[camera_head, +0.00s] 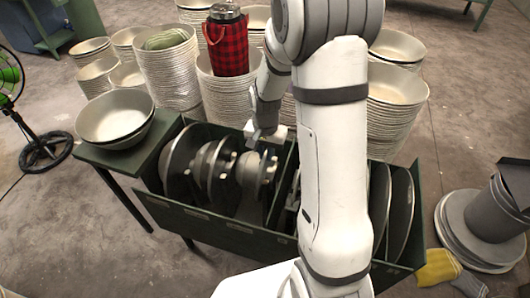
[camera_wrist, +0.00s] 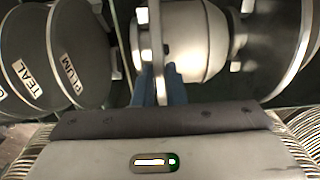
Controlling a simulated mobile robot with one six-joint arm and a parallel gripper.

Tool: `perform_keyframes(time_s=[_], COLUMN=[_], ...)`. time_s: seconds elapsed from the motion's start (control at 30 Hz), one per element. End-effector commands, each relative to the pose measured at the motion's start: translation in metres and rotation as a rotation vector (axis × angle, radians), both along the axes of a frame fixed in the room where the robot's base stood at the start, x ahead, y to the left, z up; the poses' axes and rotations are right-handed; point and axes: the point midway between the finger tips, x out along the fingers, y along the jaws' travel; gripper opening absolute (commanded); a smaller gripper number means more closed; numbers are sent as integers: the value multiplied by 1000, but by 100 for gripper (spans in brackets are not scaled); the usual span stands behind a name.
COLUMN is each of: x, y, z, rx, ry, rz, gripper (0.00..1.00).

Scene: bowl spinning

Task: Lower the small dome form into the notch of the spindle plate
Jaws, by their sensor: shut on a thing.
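A small grey dome form (camera_wrist: 195,42) lies on its side in the wrist view, with a flat flange (camera_wrist: 157,40) at its left. My gripper (camera_wrist: 163,82) has blue fingers shut on the edge of this form's flange. In the head view my gripper (camera_head: 264,138) points down into the green bin, at the upper edge of the form (camera_head: 249,172). The form appears to be among the other upright forms in the bin. I cannot pick out the spindle plate or its notch for certain; the arm hides part of the bin.
The green bin (camera_head: 215,228) has dividers and holds upright discs, some labelled TEAL (camera_wrist: 27,82) and PLUM (camera_wrist: 72,70). Bowls (camera_head: 115,118) stand on its left shelf. Tall bowl stacks (camera_head: 170,70) crowd behind. A fan and grey discs flank the bin on the floor.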

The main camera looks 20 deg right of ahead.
Motion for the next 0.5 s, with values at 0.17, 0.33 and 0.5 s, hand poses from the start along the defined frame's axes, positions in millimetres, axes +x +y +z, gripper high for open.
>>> perform_keyframes(time_s=[0.17, 0.33, 0.5], x=[1, 1, 1], y=[0, 0, 0], z=[7, 12, 17], rx=[0, 0, 0], ry=[-2, -2, -2], rz=[0, 0, 0], gripper=[0, 0, 0])
